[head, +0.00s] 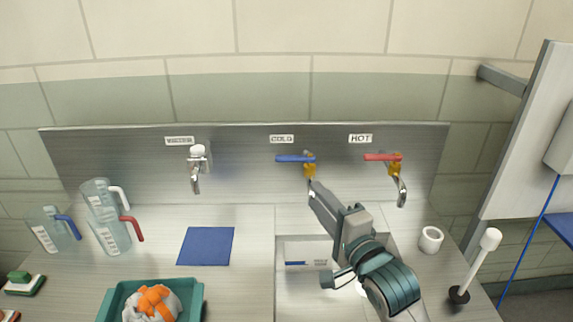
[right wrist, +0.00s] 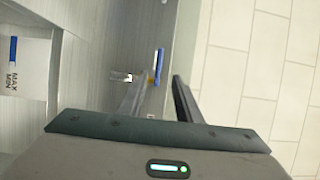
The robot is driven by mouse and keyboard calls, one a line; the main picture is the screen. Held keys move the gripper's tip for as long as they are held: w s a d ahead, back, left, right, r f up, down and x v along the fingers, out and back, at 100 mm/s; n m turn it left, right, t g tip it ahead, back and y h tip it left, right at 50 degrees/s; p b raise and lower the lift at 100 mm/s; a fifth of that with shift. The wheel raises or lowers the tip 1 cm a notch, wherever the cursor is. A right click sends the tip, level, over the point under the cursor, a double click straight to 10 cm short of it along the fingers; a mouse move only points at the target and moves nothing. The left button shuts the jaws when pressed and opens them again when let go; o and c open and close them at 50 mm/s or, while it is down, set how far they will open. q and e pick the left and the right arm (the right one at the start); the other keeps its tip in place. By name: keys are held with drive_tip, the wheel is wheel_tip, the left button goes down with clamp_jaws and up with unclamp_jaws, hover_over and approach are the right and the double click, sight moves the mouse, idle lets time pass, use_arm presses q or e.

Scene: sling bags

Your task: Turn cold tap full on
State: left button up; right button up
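The cold tap has a blue lever (head: 295,158) on a brass body (head: 309,171), under a COLD label (head: 282,139). The lever lies level and points left in the head view. My right gripper (head: 315,190) is just below and in front of the tap and hides most of its spout. In the right wrist view, its two fingers are apart with nothing between them. The blue lever (right wrist: 159,62) shows beyond the gap between the fingertips, and I cannot tell whether a finger touches the tap. My left gripper is not in view.
The hot tap's red lever (head: 382,157) is close on the right. A white-topped tap (head: 197,152) is at the left. Measuring jugs (head: 107,234), a blue mat (head: 206,246) and a teal tray (head: 194,298) stand left. A white cup (head: 431,239) and a plunger-like tool (head: 477,262) stand right.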

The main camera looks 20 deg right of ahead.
sight(286, 161)
drive_tip(key=w+p, duration=0.1)
drive_tip(key=w, duration=0.4)
drive_tip(key=w+a+p, duration=0.1)
drive_tip(key=w+p, duration=0.1)
drive_tip(key=w, duration=0.4)
drive_tip(key=w+a+p, duration=0.1)
drive_tip(key=w, duration=0.5)
drive_tip(key=shift+w+p, duration=0.15)
drive_tip(key=shift+p, duration=0.2)
drive_tip(key=shift+c, duration=0.7)
clamp_jaws()
